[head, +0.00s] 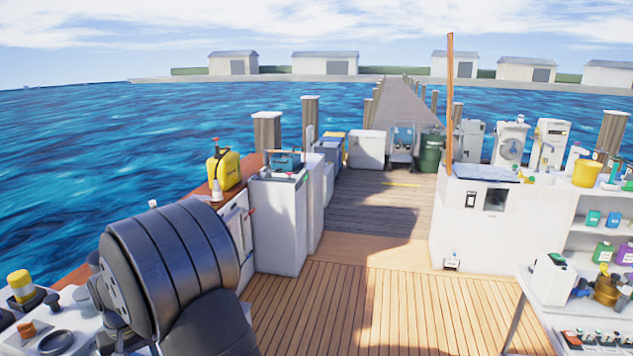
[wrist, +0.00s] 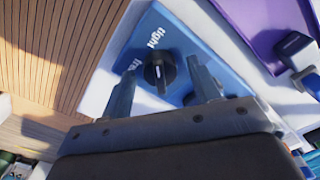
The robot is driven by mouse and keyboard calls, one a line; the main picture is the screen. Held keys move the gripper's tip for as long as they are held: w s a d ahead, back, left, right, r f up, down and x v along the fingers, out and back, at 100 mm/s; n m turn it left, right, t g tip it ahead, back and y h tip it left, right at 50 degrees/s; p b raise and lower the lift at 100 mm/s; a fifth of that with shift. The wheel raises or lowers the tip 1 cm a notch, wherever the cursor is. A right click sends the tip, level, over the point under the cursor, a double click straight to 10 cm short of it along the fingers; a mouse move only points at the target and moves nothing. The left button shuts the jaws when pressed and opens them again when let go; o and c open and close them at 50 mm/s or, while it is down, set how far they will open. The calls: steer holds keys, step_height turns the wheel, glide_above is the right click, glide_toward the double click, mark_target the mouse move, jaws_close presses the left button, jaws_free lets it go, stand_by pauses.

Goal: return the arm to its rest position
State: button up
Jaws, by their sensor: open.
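In the wrist view my gripper (wrist: 160,68) is open, with its two grey fingers spread apart. A black knob (wrist: 157,76) with a white mark shows between the fingertips. It sits on a blue panel (wrist: 190,42) with white lettering that reads "tight" and a second, partly hidden word. I cannot tell how far the fingertips are from the knob; nothing is visibly held. In the head view a large dark segment of my arm fills the lower left, and my gripper is not in view there.
In the head view the deck (head: 400,305) is clear in the middle, between white cabinets (head: 278,222) and a white counter with shelves (head: 500,225).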

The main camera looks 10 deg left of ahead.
steer(key=n, duration=0.6)
steer(key=shift+n, duration=0.4)
steer(key=o, duration=1)
steer(key=shift+c, duration=0.2)
steer(key=s+a+y, duration=0.1)
steer(key=s+y, duration=0.1)
steer(key=s+a+t+y, duration=0.1)
steer(key=s+a+y, duration=0.1)
steer(key=s+a+r+y, duration=0.1)
steer(key=s+a+y, duration=0.1)
steer(key=shift+s+t, duration=0.1)
steer(key=shift+t, duration=0.2)
steer(key=s+y, duration=0.1)
steer(key=s, duration=0.1)
steer(key=s+d+y, duration=0.1)
steer(key=s, duration=0.1)
steer(key=s+d+r+m+t+y, duration=0.1)
steer(key=s+y, duration=0.1)
steer(key=shift+s, duration=0.35)
steer(key=s+d+r+y, duration=0.2)
steer(key=s+d+y, duration=0.1)
steer(key=s+d, duration=0.15)
steer(key=shift+m, duration=0.3)
steer(key=x, duration=0.7)
steer(key=r+x, duration=0.1)
steer(key=x, duration=0.2)
steer(key=shift+a+f, duration=0.15)
steer(key=shift+a, duration=0.4)
